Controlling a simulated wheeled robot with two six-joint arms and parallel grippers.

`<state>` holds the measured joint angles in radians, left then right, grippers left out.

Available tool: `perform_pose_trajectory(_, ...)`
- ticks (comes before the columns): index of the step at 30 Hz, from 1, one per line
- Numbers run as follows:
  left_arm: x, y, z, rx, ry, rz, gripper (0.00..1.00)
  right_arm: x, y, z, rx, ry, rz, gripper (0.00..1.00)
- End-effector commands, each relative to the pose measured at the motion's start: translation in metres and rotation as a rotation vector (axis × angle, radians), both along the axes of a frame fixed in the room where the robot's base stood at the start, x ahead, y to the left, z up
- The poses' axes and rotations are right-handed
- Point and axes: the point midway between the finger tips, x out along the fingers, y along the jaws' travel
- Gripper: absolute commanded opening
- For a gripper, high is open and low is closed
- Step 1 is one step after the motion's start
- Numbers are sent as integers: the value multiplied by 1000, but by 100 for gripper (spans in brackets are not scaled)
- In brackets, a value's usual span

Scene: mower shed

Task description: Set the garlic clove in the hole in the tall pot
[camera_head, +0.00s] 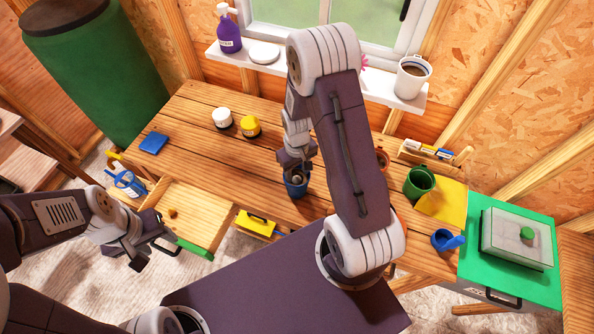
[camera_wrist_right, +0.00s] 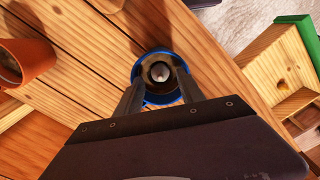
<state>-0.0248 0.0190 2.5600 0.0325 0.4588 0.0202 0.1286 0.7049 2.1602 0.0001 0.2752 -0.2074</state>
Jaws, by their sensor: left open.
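A blue pot (camera_head: 296,188) stands on the wooden bench under my right gripper (camera_head: 295,163). In the right wrist view the blue pot (camera_wrist_right: 143,72) has dark contents, and a small pale piece (camera_wrist_right: 160,72), apparently the garlic clove, sits near its middle. My right gripper (camera_wrist_right: 158,78) has its fingers spread on either side of the pale piece, with a gap to each. A terracotta pot (camera_wrist_right: 24,62) stands left in the wrist view; a green pot (camera_head: 419,182) stands further right in the head view. I cannot tell which is tallest. My left gripper (camera_head: 138,252) is open and empty near the drawer.
An open drawer (camera_head: 195,222) with a small brown item juts from the bench's front left. White and yellow jars (camera_head: 250,126) stand at the back. A blue cup (camera_head: 443,240) is at the right, next to a green surface (camera_head: 480,213) bearing a box.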

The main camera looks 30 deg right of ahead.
Motion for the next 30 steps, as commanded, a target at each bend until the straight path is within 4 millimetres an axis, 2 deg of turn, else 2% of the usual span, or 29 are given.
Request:
perform_pose_trajectory(5, 0, 0, 0, 0, 0, 0, 49, 0, 0, 1, 0, 0, 0, 53)
perform_pose_trajectory(7, 0, 0, -2, 0, 0, 0, 49, 1, 0, 7, 0, -2, 0, 53)
perform_pose_trajectory(15, 0, 0, -9, 0, 0, 0, 49, 2, 0, 65, -1, -7, 0, 53)
perform_pose_trajectory(19, 0, 0, -10, 0, 0, 0, 49, 1, 0, 84, -1, -4, 0, 53)
perform_pose_trajectory(23, 0, 0, -10, 0, 0, 0, 49, 0, 0, 91, 0, -1, 0, 53)
perform_pose_trajectory(30, 0, 0, -10, 0, 0, 0, 49, 0, 0, 91, 0, 0, 0, 53)
